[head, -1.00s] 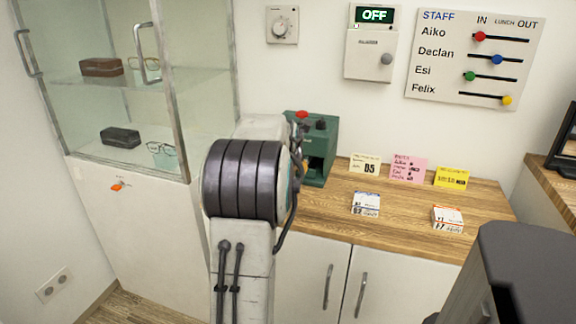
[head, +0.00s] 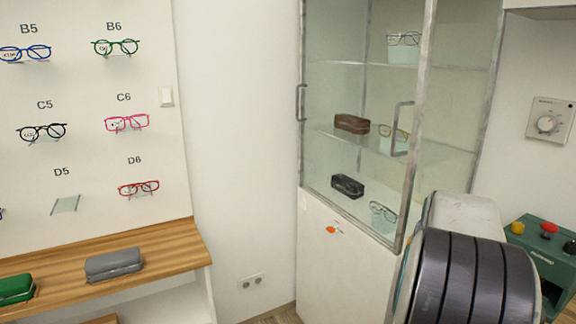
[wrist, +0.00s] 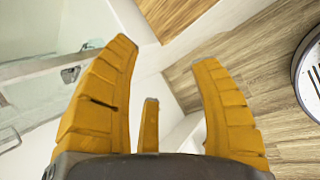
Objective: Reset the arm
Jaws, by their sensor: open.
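My gripper (wrist: 165,65) shows in the wrist view with its yellow fingers spread apart and nothing between them. It points towards pale cabinet fronts and a wood-coloured floor. In the head view my arm's dark ribbed joint fills the lower right, and the gripper itself is hidden from that camera.
A glass cabinet (head: 345,92) with cases and glasses stands left of my arm. A green device with buttons (head: 536,238) is close on the arm's right. A wall display of glasses (head: 90,110) hangs at left above a wooden shelf (head: 165,262) holding a grey case (head: 114,265) and a green case (head: 16,289).

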